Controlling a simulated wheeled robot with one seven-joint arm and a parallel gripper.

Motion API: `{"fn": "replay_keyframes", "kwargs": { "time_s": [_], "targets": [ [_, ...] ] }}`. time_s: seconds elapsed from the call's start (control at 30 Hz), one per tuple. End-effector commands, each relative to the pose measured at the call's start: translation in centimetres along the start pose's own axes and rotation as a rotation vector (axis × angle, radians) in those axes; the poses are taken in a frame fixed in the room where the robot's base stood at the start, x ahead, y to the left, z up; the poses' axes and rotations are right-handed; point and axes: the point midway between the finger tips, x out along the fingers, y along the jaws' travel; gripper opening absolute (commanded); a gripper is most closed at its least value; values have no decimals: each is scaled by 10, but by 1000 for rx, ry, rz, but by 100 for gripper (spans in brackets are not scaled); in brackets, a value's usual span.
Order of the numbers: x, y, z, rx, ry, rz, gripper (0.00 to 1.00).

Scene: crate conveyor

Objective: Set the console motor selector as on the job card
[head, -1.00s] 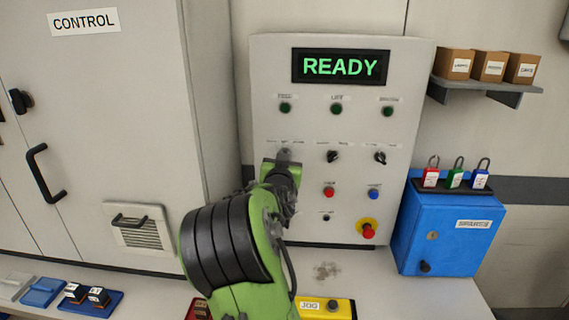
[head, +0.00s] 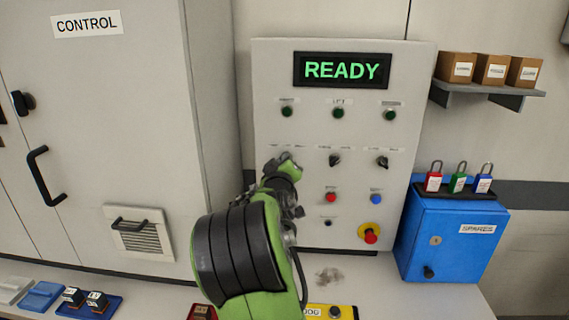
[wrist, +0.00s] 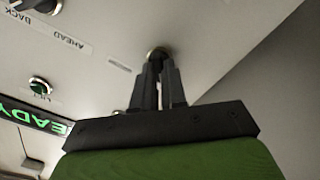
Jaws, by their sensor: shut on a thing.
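The console (head: 415,75) is a light grey panel with a green READY display (head: 342,70). My gripper (head: 284,160) is at the left end of its selector row. In the wrist view my gripper (wrist: 160,72) has its dark fingers close together on a round-based knob (wrist: 157,52); the knob's pointer is mostly hidden between them. In the head view this knob is hidden behind my gripper. A middle selector (head: 335,160) and a right selector (head: 383,162) have black handles. The AHEAD and BACK labels (wrist: 45,30) are by another selector (wrist: 40,5). I see no job card.
Below the selectors are a red button (head: 331,198), a blue button (head: 376,199) and a red emergency stop (head: 370,236) on yellow. A blue SPARES box (head: 450,240) with padlocks stands to the right. The CONTROL cabinet (head: 100,130) is to the left.

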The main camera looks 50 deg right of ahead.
Motion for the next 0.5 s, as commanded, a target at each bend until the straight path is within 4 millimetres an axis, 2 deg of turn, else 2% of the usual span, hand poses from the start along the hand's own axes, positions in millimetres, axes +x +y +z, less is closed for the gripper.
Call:
{"fn": "replay_keyframes", "kwargs": {
  "time_s": [0.5],
  "targets": [
    [0, -1, 1, -122, -2, -2, 0]
  ]
}}
